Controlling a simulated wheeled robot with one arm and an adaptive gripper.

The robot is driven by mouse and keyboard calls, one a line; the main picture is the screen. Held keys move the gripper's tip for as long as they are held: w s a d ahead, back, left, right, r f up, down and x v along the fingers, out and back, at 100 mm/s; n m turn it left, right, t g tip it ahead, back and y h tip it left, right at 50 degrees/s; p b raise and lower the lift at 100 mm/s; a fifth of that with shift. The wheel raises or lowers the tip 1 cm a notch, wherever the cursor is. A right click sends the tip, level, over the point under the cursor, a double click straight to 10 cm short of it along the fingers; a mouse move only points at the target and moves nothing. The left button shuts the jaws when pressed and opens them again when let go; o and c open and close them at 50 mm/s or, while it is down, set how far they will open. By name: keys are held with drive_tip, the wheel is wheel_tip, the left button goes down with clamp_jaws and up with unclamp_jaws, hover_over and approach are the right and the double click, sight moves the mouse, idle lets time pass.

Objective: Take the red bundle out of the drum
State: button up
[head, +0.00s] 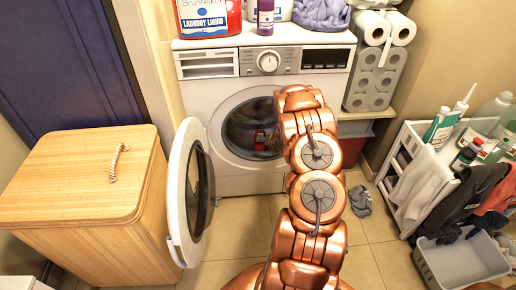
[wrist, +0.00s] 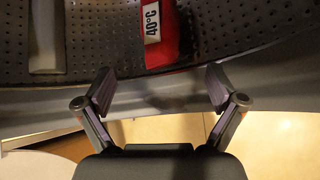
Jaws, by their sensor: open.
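The red bundle (wrist: 178,45) lies in the perforated metal drum (wrist: 100,35) in the wrist view, with a white "40°C" label on its left part. In the head view the red bundle (head: 260,139) shows as a small red patch in the dark drum opening, partly cut off by my arm. My gripper (wrist: 160,90) is open and empty, its two fingers spread wide just short of the drum's rim, with the bundle ahead between them. In the head view the gripper is hidden behind my arm. The washer (head: 230,110) stands with its round door (head: 190,195) swung open to the left.
A wooden hamper (head: 80,185) with a short rope on its lid stands left of the open door. A white rack (head: 420,170) with bottles and a grey basket (head: 462,262) stand at the right. A grey cloth (head: 361,200) lies on the floor.

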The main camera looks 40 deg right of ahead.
drive_tip(key=shift+w+d+f, duration=0.25)
drive_tip(key=shift+w+f, duration=0.2)
drive_tip(key=shift+w, duration=0.05)
drive_tip(key=x, duration=0.4)
drive_tip(key=shift+f, duration=0.15)
drive_tip(key=shift+w+d+f, duration=0.25)
drive_tip(key=shift+w+f, duration=0.05)
drive_tip(key=shift+w, duration=0.25)
drive_tip(key=shift+w+d+f, duration=0.15)
drive_tip(key=shift+w+f, duration=0.1)
drive_tip(key=shift+f, duration=0.2)
drive_tip(key=shift+x, duration=2.2)
drive_tip(key=shift+d+r, duration=0.15)
drive_tip(key=c, duration=1.3)
